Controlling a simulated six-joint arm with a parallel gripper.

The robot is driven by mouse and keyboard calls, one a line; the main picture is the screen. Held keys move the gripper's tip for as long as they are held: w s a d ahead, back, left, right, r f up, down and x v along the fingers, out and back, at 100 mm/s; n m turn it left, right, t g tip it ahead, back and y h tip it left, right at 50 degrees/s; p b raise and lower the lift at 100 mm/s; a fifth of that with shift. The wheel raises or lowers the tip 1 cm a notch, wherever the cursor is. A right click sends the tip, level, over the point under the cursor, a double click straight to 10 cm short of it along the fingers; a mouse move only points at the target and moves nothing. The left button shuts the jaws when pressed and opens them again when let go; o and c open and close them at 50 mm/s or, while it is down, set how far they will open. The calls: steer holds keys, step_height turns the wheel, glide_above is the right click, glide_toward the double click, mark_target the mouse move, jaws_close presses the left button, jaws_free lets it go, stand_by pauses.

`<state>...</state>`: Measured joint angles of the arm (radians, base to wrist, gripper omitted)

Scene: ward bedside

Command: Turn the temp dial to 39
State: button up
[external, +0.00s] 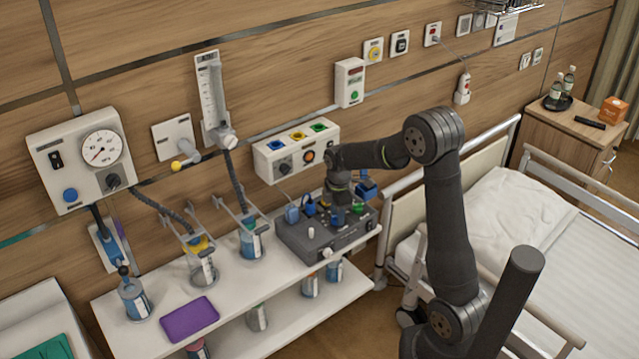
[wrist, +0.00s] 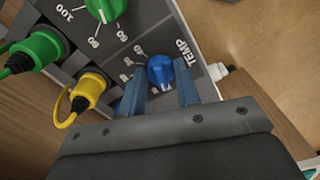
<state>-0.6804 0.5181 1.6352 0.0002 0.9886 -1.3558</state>
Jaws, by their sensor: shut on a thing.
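The temp dial (wrist: 160,70) is a small blue knob beside the printed word TEMP on a dark grey panel. Numbers ring it, but they are too small and partly covered to read, so I cannot tell the setting. My gripper (wrist: 159,84) has its two blue fingers on either side of the dial and is shut on it. In the external view my gripper (external: 342,212) points down onto the right part of the grey control box (external: 300,245). It hides the dial there.
A green dial (wrist: 103,8) sits close by on the panel. Green (wrist: 38,50) and yellow (wrist: 88,90) plugs with cables stand to the left. The box rests on a white shelf (external: 255,305) beside the bed (external: 520,230). A purple pad (external: 189,319) lies on the shelf.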

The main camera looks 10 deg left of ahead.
steer(key=m, duration=0.5)
steer(key=shift+s+m, duration=0.1)
steer(key=shift+m, duration=0.3)
steer(key=m, duration=0.6)
steer(key=shift+s, duration=0.1)
steer(key=m, duration=0.5)
steer(key=shift+m, duration=0.4)
steer(key=m, duration=0.5)
steer(key=shift+s+a, duration=0.1)
steer(key=shift+a, duration=0.05)
steer(key=shift+m, duration=0.4)
steer(key=o, duration=0.9)
steer(key=shift+o, duration=0.2)
